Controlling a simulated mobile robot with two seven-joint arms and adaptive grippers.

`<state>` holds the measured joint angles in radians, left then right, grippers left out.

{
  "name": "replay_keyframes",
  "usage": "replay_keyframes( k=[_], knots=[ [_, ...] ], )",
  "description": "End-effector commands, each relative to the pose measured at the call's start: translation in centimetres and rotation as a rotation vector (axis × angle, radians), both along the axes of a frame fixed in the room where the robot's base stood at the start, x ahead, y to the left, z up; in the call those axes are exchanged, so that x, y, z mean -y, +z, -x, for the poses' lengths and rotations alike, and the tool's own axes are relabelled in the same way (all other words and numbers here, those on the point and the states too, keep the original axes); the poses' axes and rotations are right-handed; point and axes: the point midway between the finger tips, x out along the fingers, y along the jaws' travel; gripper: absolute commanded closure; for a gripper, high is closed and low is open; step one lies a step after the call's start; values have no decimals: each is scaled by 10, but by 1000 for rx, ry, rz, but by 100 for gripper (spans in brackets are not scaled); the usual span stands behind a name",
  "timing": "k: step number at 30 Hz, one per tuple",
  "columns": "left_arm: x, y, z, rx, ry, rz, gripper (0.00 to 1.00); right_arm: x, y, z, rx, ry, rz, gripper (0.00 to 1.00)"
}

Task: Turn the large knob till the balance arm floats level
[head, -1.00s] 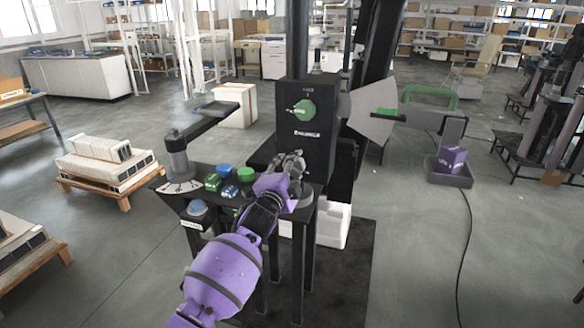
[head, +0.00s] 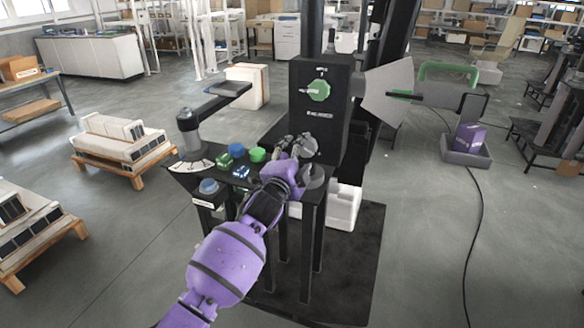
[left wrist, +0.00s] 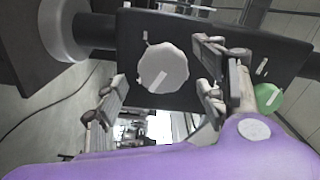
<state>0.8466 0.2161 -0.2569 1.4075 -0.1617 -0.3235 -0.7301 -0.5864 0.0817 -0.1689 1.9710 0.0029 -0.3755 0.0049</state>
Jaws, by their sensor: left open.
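A large round grey knob with a white line (left wrist: 163,68) is on the black box's face in the left wrist view. In the head view it is partly hidden behind my left gripper (head: 293,147). My left gripper is open, its fingers on either side of the knob in the wrist view (left wrist: 158,92); I cannot tell whether they touch it. A smaller green knob (head: 319,90) is higher on the black box (head: 335,120). The balance arm (head: 436,96) runs right from the box past a grey fan-shaped plate (head: 385,90), sloping slightly down. My right gripper is out of view.
A grey tray (head: 484,160) with a purple block (head: 467,138) hangs at the arm's right end. Left of my gripper, a dark console has a green button (head: 257,155), a blue button (head: 208,186) and a lever (head: 215,106).

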Motion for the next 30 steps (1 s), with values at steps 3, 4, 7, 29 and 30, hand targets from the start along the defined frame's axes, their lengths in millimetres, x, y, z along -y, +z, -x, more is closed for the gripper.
replay_keyframes(
  k=[3, 4, 7, 29, 30],
  knots=[
    [-9, -1, 25, 1, -1, -1, 35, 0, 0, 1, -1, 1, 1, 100],
    [-11, -2, 32, -1, 0, 0, 35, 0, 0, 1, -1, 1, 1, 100],
    [-18, -1, 51, 0, 0, 0, 35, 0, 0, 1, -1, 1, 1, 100],
    [-29, 0, 88, -6, 0, 19, 35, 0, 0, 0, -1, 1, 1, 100],
    [-29, 0, 88, -12, -1, 38, 35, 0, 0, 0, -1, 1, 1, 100]
  ],
)
